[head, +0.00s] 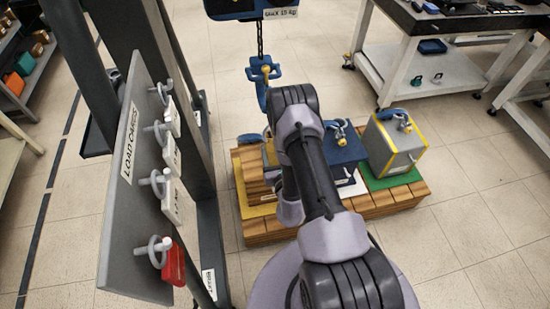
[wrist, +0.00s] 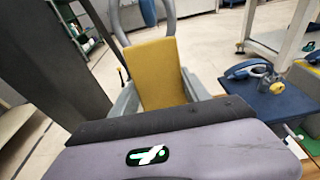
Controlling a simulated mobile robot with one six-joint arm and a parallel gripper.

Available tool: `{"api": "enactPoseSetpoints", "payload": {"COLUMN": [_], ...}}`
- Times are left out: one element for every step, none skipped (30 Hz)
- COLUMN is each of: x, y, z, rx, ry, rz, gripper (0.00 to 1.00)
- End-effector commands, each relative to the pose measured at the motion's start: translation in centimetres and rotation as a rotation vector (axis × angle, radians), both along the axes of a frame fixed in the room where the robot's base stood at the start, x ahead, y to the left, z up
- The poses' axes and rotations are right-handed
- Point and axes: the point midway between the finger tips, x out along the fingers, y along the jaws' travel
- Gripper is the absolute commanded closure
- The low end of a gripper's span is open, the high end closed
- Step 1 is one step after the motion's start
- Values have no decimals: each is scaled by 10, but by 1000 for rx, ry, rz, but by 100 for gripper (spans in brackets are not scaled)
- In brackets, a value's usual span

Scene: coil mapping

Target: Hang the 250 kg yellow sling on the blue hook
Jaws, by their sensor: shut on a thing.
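In the wrist view my gripper (wrist: 160,92) is shut on a yellow slab-like piece (wrist: 156,68), which I take to be the yellow sling. It stands between the two grey fingers, with a grey curved loop (wrist: 169,20) rising above and behind it. No weight marking is readable on it. In the head view the blue hook (head: 262,94) hangs from a dark chain, with a yellow part near its top. My arm hides my gripper and the held piece there. I cannot tell whether the sling touches the hook.
A grey board (head: 130,190) on dark posts stands at the left, with several pegs, white tags and a red tag (head: 173,265). A wooden pallet (head: 400,196) bears a blue block (head: 345,150) and a grey, yellow-edged block (head: 395,148). Workbenches (head: 430,20) stand at back right.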

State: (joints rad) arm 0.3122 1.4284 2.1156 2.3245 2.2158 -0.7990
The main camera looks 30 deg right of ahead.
Motion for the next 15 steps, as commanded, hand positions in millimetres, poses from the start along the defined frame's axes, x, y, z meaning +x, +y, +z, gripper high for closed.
{"api": "enactPoseSetpoints", "payload": {"x": [6, 9, 13, 17, 20, 24, 27, 30, 33, 35, 37, 40, 41, 43, 44], "y": [-2, -3, -3, -5, -5, -7, -8, -8, -9, -10, -10, -11, -11, -12, -12], "z": [1, 0, 0, 0, 1, 0, 1, 1, 1, 0, 0, 0, 0, 0, 0], "rx": [-2, -1, -2, -2, -2, -1, -1, -1, -2, -1, 0, -1, -1, -1, 0], "ry": [-4, -4, -2, -3, -3, -2, -3, -3, -4, -2, -2, -2, -2, -2, -2], "rz": [0, 0, 2, 1, 1, 1, 0, 2, 2, 2, 1, 2, 2, 2, 1], "gripper": [100, 100, 100, 100, 100, 100, 100, 100, 100, 100, 100, 100, 100, 100, 100]}}
